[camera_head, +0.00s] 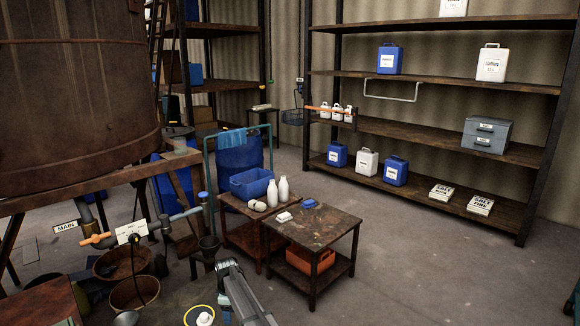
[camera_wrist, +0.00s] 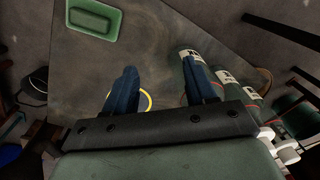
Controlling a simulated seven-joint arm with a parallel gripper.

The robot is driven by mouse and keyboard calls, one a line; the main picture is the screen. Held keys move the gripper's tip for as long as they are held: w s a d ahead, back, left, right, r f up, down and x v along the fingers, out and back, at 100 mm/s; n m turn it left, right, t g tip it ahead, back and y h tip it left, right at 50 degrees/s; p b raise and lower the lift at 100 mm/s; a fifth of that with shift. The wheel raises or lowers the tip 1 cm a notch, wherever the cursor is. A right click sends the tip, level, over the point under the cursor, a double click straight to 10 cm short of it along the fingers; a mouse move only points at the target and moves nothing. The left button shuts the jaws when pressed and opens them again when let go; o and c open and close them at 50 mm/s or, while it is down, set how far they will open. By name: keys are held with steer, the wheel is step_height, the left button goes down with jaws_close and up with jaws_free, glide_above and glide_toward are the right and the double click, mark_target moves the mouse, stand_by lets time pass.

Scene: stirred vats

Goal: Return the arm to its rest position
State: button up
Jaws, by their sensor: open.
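My gripper (camera_wrist: 160,88) shows in the wrist view with its two blue fingers spread apart and nothing between them. In the head view a grey jointed part of my arm (camera_head: 243,297) rises from the bottom edge, left of the front table. I cannot make out the fingers clearly there.
In the wrist view a green tray (camera_wrist: 94,17) lies at upper left and labelled green cylinders (camera_wrist: 226,78) stand at right. In the head view a dark table (camera_head: 318,228), a large rusty vat (camera_head: 75,100) and brown tubs (camera_head: 133,292) surround the arm.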

steer(key=s+d+f+m+g, duration=0.1)
steer(key=s+d+f+m, duration=0.3)
steer(key=s+d+f, duration=0.7)
steer(key=s+d+f+m+g, duration=0.2)
steer(key=s+d+f+m, duration=0.35)
steer(key=s+d, duration=0.85)
steer(key=s+d+f+m+g, duration=0.1)
steer(key=s+d, duration=0.4)
steer(key=s, duration=0.6)
steer(key=s+d+f+m+g, duration=0.1)
steer(key=s+d+m, duration=0.3)
steer(key=s, duration=0.7)
steer(key=s+d+f+m+g, duration=0.1)
steer(key=s+d+f+m, duration=0.1)
steer(key=s+d, duration=0.4)
steer(key=s, duration=0.5)
steer(key=shift+m, duration=0.35)
steer(key=shift+c, duration=0.4)
